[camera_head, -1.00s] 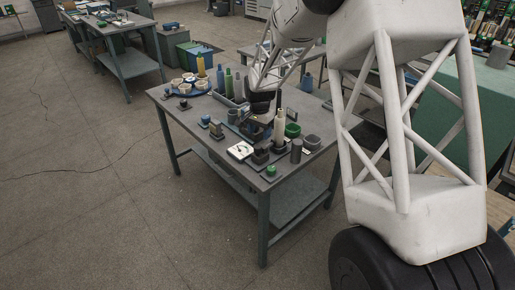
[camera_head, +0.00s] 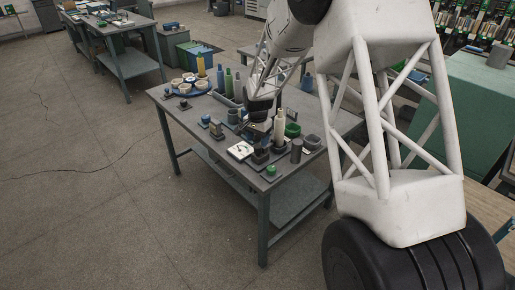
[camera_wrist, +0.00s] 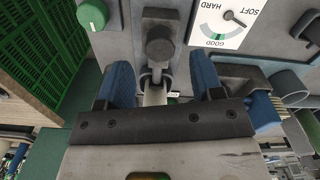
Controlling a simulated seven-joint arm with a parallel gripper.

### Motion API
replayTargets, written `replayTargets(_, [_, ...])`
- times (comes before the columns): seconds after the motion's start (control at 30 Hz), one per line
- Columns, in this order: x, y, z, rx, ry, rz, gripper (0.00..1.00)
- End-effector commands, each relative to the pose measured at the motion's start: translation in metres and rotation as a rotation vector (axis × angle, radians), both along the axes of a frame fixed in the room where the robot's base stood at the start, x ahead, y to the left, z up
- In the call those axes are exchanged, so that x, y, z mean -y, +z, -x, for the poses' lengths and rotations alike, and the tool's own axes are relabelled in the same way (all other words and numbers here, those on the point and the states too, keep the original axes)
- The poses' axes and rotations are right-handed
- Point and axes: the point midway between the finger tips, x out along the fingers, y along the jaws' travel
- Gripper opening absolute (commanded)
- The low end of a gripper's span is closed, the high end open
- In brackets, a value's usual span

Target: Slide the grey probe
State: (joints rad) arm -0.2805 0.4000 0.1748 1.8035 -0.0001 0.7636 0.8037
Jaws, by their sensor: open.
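The grey probe (camera_wrist: 159,48) shows in the wrist view as a round-ended grey piece on a pale stem, at the top middle. My gripper (camera_wrist: 162,78) has its two blue fingers apart, one on each side of the probe and its stem. I see no finger touching it; the stem's lower end is hidden behind my gripper's dark crossbar. A white dial plate (camera_wrist: 232,22) marked SOFT, HARD and GOOD lies to the right. In the head view my gripper (camera_head: 258,122) is low over the bench, behind the dial plate (camera_head: 240,150); I cannot make out the probe there.
A green knob (camera_wrist: 92,14) is left of the probe, and a green slatted surface (camera_wrist: 40,50) fills the upper left.

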Motion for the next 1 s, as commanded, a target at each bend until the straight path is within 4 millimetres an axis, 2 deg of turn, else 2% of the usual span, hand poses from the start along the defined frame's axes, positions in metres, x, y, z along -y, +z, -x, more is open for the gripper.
replayTargets(0.1, [0.000, -0.017, 0.000, -0.001, 0.000, 0.000, 0.60])
replayTargets(0.33, [0.000, -0.039, 0.000, -0.001, 0.000, 0.000, 0.60])
replayTargets(0.5, [0.000, -0.046, 0.000, 0.000, 0.000, 0.000, 0.60])
replayTargets(0.8, [0.000, -0.047, 0.000, 0.000, 0.000, 0.000, 0.60])
replayTargets(0.87, [0.000, -0.047, 0.000, 0.000, 0.000, 0.000, 0.53])
replayTargets(1.0, [0.000, -0.047, 0.000, 0.000, 0.000, 0.000, 0.31])
